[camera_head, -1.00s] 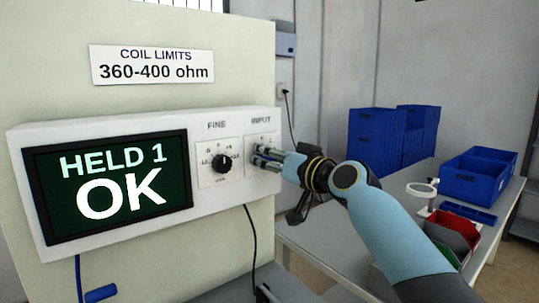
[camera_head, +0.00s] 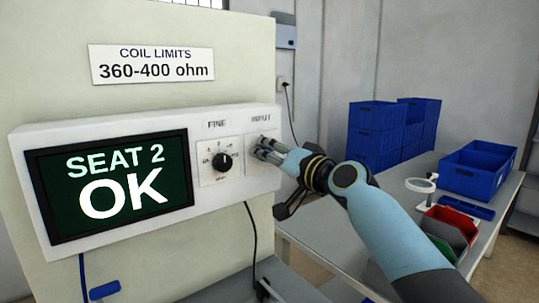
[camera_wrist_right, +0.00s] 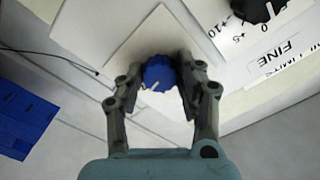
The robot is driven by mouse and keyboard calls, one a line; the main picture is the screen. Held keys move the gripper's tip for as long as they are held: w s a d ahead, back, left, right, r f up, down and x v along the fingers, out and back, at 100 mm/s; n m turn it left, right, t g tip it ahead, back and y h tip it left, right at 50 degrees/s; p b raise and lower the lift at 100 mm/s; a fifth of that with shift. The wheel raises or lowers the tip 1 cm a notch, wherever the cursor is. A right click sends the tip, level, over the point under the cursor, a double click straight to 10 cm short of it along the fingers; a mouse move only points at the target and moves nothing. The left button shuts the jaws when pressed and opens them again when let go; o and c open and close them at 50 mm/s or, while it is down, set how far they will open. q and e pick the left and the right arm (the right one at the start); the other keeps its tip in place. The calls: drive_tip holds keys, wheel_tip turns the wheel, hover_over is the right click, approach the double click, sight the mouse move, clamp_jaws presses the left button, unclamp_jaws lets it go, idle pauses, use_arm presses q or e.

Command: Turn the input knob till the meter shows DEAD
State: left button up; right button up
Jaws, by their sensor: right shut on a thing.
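The meter screen (camera_head: 110,185) in the head view reads "SEAT 2" above a large "OK". The input knob (camera_wrist_right: 158,73) is blue with a pale pointer line, seen in the right wrist view. My right gripper (camera_head: 262,148) is at the INPUT panel in the head view. In the right wrist view its two fingers (camera_wrist_right: 160,85) are on either side of the knob and shut on it. In the head view the gripper hides the knob. My left gripper is in neither view.
The black FINE knob (camera_head: 222,162) sits just left of the INPUT panel. A sign (camera_head: 152,65) above reads "COIL LIMITS 360-400 ohm". Blue bins (camera_head: 480,172), a red bin (camera_head: 452,224) and a ring magnifier (camera_head: 420,186) are on the bench at right.

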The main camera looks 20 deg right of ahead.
drive_tip(key=o, duration=1.1)
drive_tip(key=shift+o, duration=0.2)
drive_tip(key=v, duration=1.2)
